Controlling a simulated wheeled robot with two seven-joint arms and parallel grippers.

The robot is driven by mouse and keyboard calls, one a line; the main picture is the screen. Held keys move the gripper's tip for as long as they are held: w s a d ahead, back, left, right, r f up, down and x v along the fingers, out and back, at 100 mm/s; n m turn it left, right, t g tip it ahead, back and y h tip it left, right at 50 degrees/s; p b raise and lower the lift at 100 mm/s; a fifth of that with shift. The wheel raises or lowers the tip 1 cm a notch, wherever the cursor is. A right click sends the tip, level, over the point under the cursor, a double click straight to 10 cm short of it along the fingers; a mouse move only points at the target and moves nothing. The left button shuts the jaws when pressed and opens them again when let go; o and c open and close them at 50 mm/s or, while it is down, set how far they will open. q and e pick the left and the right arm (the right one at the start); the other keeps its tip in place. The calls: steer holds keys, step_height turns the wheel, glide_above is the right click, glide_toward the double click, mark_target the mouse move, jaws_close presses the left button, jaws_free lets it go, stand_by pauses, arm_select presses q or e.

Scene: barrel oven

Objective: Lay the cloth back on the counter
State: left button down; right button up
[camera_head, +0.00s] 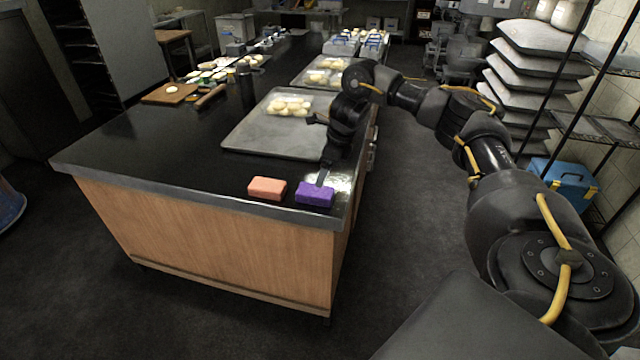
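Two small block-shaped pieces are at the near right corner of the black counter (180,150): an orange-pink one (267,188) and a purple one (314,195). They look like folded cloths or sponges; I cannot tell which is the cloth. The orange-pink one lies flat near the front edge. My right gripper (322,180) points down just behind and above the purple one, its tip meeting the purple piece's back edge in the picture. Whether it touches or grips the purple piece, and its finger spacing, cannot be made out. My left gripper is out of view.
A grey tray (245,135) with dough balls lies behind my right gripper, with another tray (300,75) farther back. A wooden board (160,97) sits at the counter's left. The counter's front left is clear. A shelf rack and blue toolbox (570,180) stand right.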

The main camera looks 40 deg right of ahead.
steer(key=v, duration=0.3)
steer(key=shift+s+d+r+p, duration=0.1)
steer(key=shift+r+p, duration=0.2)
steer(key=shift+p, duration=0.05)
